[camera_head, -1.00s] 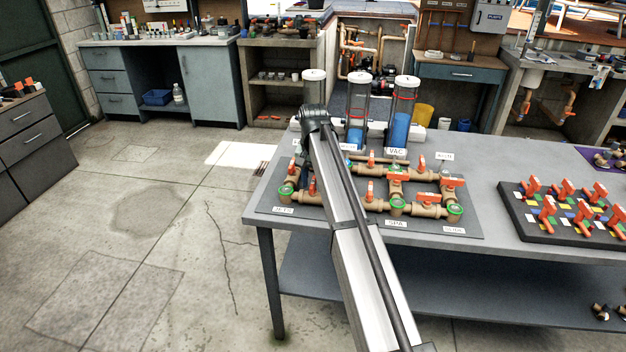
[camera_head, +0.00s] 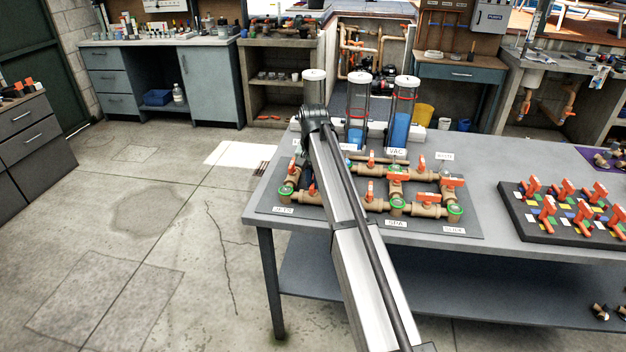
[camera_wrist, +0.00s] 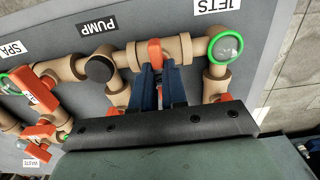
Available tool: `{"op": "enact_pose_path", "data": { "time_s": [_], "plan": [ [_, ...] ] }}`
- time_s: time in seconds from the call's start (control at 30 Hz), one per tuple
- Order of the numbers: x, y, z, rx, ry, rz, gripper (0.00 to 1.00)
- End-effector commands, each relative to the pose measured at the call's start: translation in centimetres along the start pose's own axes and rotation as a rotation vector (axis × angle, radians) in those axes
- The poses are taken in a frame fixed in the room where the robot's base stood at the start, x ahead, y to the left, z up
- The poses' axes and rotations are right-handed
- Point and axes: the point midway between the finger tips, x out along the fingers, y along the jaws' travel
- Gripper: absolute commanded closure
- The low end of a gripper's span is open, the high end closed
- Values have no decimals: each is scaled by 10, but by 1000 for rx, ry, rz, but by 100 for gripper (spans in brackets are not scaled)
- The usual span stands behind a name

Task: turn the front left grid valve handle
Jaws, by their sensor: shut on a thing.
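The front left grid valve has an orange handle (camera_wrist: 155,50) on a tan pipe run between the JETS and PUMP labels in the wrist view. My gripper (camera_wrist: 158,68) has its two dark blue fingers on either side of this handle, shut on it. In the head view my arm covers most of the handle, and only a bit of orange (camera_head: 311,190) shows at its left edge. The valve grid board (camera_head: 455,230) lies on the grey bench.
More orange handles stand close by, one (camera_wrist: 218,98) at the right and one (camera_wrist: 40,95) at the left in the wrist view. Clear cylinders (camera_head: 401,130) stand behind the grid. A black board with orange handles (camera_head: 510,217) lies to the right. Floor at left is clear.

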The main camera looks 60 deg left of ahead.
Motion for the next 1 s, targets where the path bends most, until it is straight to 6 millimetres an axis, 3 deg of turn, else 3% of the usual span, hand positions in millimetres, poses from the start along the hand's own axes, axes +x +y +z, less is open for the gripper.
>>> {"op": "enact_pose_path", "data": {
  "time_s": [0.37,1.0],
  "plan": [
    [0,0,0,-210,0,0,100],
    [0,0,0,-816,0,0,100]
  ]
}}
